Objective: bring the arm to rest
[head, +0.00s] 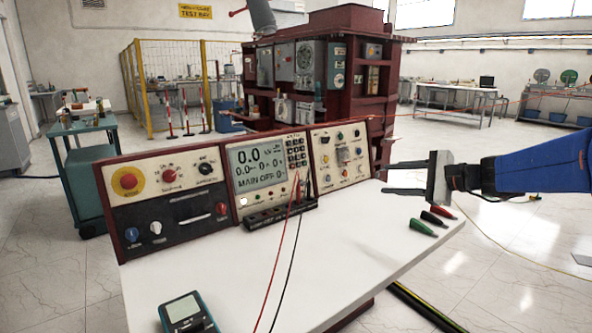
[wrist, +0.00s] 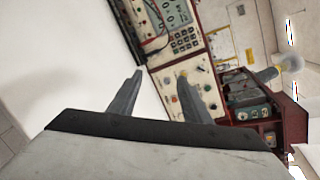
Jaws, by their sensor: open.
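My gripper (head: 405,178) is in the head view at the right, above the right end of the white bench top (head: 350,260). Its two fingers point left toward the control panel (head: 340,155) and stand apart with nothing between them. My arm in its blue sleeve comes in from the right edge. In the wrist view my gripper (wrist: 160,95) also shows two spread, empty fingers, with the control panel (wrist: 185,75) beyond them, tilted in the picture.
Green, black and red cone-shaped pieces (head: 436,218) lie on the bench near its right edge, below my gripper. Red and black leads run across the bench from a black socket strip (head: 280,212). A handheld meter (head: 186,313) lies at the front. A dark red transformer (head: 320,70) stands behind.

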